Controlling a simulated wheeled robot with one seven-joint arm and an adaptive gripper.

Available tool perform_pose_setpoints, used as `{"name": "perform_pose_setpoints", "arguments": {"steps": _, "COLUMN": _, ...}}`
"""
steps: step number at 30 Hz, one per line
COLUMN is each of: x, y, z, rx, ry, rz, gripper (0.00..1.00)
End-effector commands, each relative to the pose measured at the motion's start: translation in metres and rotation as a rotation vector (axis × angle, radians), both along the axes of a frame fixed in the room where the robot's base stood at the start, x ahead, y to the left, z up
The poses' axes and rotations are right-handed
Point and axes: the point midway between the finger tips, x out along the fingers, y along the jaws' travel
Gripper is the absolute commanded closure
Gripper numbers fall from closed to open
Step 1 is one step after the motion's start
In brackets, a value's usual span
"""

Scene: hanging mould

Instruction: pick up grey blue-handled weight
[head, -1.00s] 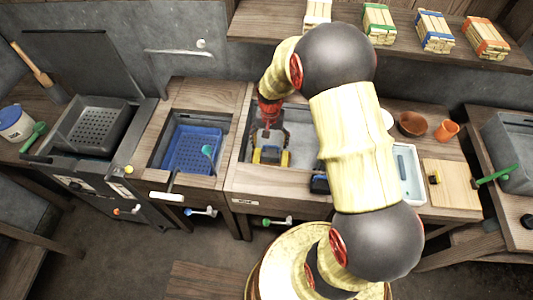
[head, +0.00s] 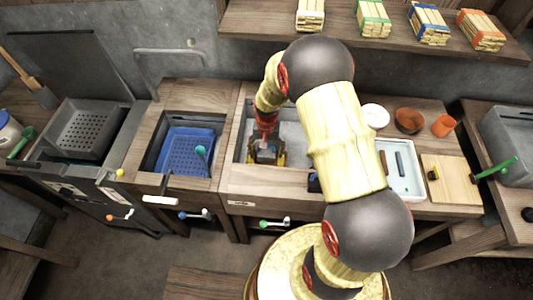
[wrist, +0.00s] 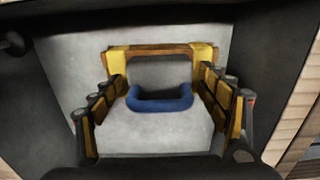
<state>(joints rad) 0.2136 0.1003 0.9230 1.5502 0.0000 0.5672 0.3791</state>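The grey weight with a blue handle (wrist: 160,104) is central in the wrist view. Its blue handle faces the camera, and the limits of its grey body are hard to tell from the pale grey surface around it. My gripper (wrist: 165,80) has its two yellow-padded fingers spread on the left and right of the handle, with a visible gap on each side. In the head view my gripper (head: 266,158) is down inside the grey basin (head: 292,133), around a small grey shape. Whether the fingers touch the weight's body is unclear.
A brown bar with yellow ends (wrist: 160,49) lies beyond the handle. A blue basket (head: 185,150) sits in the left well. A dark blue object (head: 313,184) is partly hidden by my arm. A white tray (head: 412,185) and cutting board (head: 455,190) are to the right.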

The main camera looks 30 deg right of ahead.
Motion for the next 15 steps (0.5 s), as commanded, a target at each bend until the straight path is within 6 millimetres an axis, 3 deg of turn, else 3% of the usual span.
{"name": "perform_pose_setpoints", "arguments": {"steps": 15, "x": -0.0003, "y": 0.0001, "z": -0.0001, "rx": 0.001, "ry": 0.001, "rz": 0.0, "gripper": 0.56}}
